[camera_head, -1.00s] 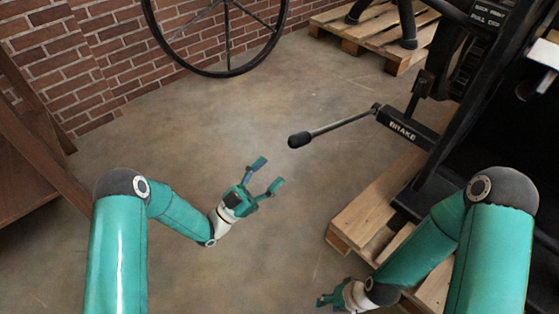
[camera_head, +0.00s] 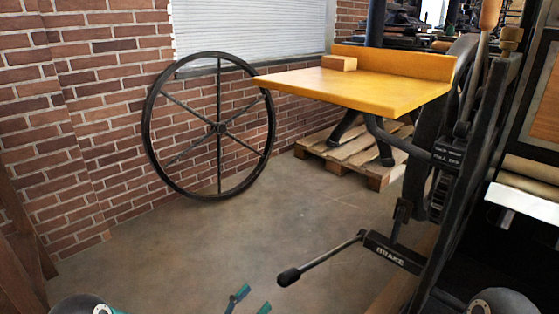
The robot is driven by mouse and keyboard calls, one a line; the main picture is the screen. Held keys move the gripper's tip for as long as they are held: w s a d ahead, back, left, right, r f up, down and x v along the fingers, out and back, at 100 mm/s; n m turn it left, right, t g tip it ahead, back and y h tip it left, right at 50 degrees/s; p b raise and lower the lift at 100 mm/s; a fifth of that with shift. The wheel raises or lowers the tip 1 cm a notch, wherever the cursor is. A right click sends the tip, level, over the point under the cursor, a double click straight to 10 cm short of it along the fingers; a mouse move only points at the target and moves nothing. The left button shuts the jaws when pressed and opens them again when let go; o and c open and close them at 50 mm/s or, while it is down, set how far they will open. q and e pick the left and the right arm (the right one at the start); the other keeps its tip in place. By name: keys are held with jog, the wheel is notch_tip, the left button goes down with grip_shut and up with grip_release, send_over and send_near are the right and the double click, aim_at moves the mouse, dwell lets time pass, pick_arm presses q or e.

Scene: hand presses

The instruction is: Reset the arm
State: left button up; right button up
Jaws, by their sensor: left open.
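My left gripper (camera_head: 250,299) shows at the bottom edge of the head view. Its two teal fingertips are apart with nothing between them, and the rest of it is cut off. The round dark joint of my left arm (camera_head: 85,305) is at the bottom left. The joint of my right arm (camera_head: 502,303) is at the bottom right. My right gripper is out of view. The brake lever (camera_head: 325,257) of the press, with a black knob, lies beyond my left gripper and to its right, apart from it.
The black press (camera_head: 468,170) fills the right side. A spoked wheel (camera_head: 219,127) leans on the brick wall (camera_head: 85,120). The concrete floor (camera_head: 215,240) is clear in the middle.

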pick_arm(q)
notch_tip(320, 180, down, 8)
jog(key=s+a+n+g+y+p, duration=0.2)
jog(key=s+n+g+y, duration=0.15)
jog(key=n+y, duration=0.2)
jog(key=s+a+f+n+g+y, duration=0.25)
jog(key=s+f+g, duration=0.35)
jog(key=s, duration=0.5)
jog(key=s+a+f+n+g+y, duration=0.1)
jog(key=s+f+n+g+y, duration=0.15)
jog(key=s+f+g, duration=0.6)
notch_tip(320, 180, up, 40)
jog(key=s+t+p, duration=0.2)
jog(key=p, duration=3.6)
jog(key=shift+r+t, duration=0.25)
jog(key=shift+t, duration=0.05)
jog(key=shift+s+f, duration=0.1)
jog(key=c, duration=0.4)
jog(key=shift+a+n, duration=0.1)
jog(key=shift+n, duration=0.15)
pick_arm(e)
notch_tip(320, 180, up, 41)
